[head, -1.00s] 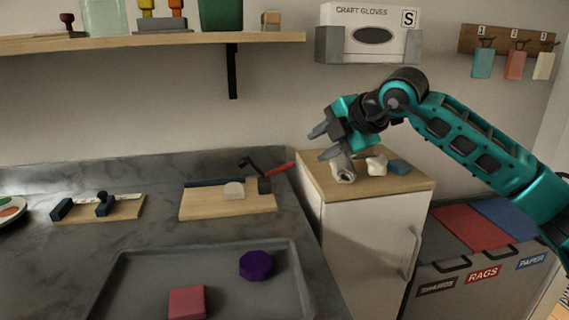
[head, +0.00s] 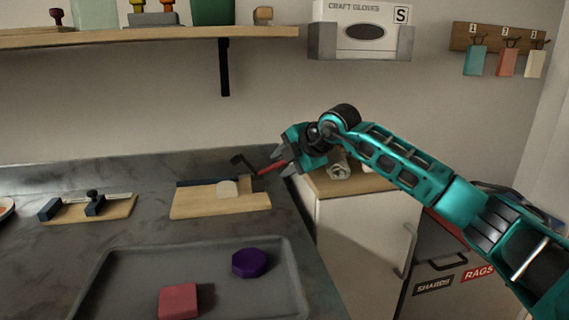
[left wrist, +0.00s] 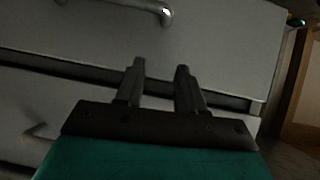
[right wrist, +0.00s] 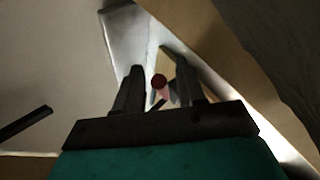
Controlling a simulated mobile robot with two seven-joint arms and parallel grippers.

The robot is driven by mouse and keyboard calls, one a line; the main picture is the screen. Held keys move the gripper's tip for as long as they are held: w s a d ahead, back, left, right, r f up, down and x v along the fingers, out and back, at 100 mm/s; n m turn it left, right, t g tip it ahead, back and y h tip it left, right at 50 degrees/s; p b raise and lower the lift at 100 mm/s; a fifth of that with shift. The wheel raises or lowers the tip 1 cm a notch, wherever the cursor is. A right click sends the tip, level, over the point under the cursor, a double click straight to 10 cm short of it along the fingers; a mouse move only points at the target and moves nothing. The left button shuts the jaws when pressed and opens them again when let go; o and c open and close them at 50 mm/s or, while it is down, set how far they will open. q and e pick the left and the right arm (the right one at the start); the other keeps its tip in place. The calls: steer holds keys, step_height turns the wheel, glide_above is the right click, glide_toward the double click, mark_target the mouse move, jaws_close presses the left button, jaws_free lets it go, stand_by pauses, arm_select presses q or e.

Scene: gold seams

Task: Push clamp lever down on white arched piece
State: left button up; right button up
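The white arched piece (head: 227,188) sits on a wooden board (head: 195,208) on the counter, beside the clamp (head: 246,183) at the board's right end. The clamp's lever (head: 269,168) has a red handle that points up and to the right; its black arm (head: 240,161) rises up-left, clear of the piece. My right gripper (head: 281,163) is open at the handle's outer end. In the right wrist view the red handle tip (right wrist: 159,82) shows between the open fingers; contact cannot be told. My left gripper (left wrist: 160,72) is open and empty, facing pale drawer fronts.
A grey tray (head: 112,275) holds a purple octagonal piece (head: 251,262) and a pink block (head: 179,300). A second board (head: 118,208) with dark blue parts lies left. A cabinet (head: 360,240) with a wooden top stands right, a rolled cloth on it under my right arm.

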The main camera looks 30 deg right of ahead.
steer(key=shift+c, duration=0.5)
jaws_close()
